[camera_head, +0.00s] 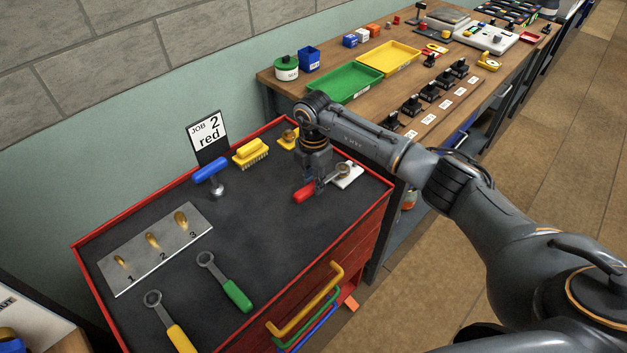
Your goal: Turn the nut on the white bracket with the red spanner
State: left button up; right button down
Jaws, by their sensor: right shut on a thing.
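The red spanner (304,193) is in my right gripper (312,184), low over the dark top of the red tool cabinet (352,218). Its red handle points to the lower left and its grey ring end (342,169) lies over the white bracket (350,179). The nut on the bracket is hidden or too small to make out, so I cannot tell whether the ring is around it. My right gripper is shut on the spanner and points down. My left gripper is not in view.
A green spanner (235,294) and a yellow spanner (178,336) lie at the front. A wooden bench (392,89) adjoins behind.

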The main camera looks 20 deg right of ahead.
jog(key=shift+r+p, duration=2)
jog(key=shift+r, duration=0.85)
